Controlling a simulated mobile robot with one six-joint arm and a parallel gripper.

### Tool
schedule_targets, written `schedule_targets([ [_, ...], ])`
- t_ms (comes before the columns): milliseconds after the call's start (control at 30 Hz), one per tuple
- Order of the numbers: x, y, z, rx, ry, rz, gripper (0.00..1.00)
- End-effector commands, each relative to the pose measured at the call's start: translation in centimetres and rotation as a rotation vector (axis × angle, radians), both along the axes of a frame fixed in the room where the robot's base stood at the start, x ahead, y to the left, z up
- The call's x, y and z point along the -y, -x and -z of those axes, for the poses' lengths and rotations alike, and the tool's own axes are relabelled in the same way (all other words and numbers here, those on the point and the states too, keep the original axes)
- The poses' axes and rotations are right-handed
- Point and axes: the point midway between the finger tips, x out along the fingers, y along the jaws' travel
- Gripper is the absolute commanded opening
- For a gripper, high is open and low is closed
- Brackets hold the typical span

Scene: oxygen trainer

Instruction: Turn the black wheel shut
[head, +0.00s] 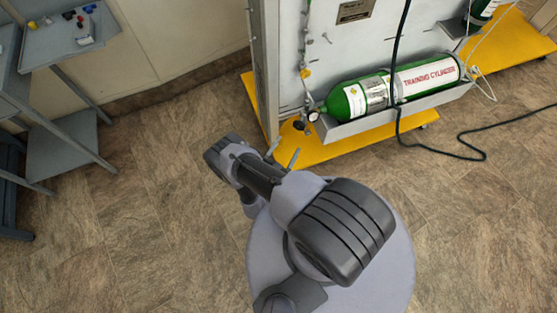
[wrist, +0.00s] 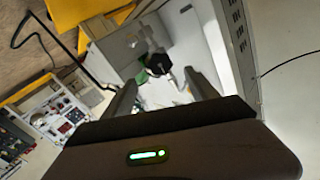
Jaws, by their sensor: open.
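In the wrist view a round black part (wrist: 158,64), which looks like the black wheel, shows beyond my fingers with a bit of green beside it. My gripper (wrist: 163,90) is open, its two fingers apart and nothing seen between them; the dark part lies ahead of the fingertips. In the head view a green training cylinder (head: 371,98) lies in a grey tray on the panel stand. A small dark round part (head: 299,125) sits by its left end, too small to tell for sure as the wheel. My gripper (head: 282,156) is just below and left of it, apart from it.
The grey panel stand (head: 352,45) has a yellow base (head: 350,149). A dark hose (head: 440,152) hangs over the cylinder and runs across the floor. A grey shelf table (head: 60,45) with small items stands at the far left. The floor between is clear.

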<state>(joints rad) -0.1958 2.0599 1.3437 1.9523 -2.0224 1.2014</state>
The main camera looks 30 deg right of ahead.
Motion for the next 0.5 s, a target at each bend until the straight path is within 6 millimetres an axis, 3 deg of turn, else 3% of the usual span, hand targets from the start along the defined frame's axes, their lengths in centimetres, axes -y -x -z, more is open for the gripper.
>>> schedule_targets([
  [33,-1.6,0.5,0.1,-0.002,0.000,-0.012,0.67],
  [200,-5.3,2.7,0.0,0.000,0.000,-0.006,0.67],
  [333,-6.8,3.6,0.0,0.000,0.000,-0.003,0.67],
  [500,-7.1,3.9,0.0,0.000,0.000,0.000,0.67],
])
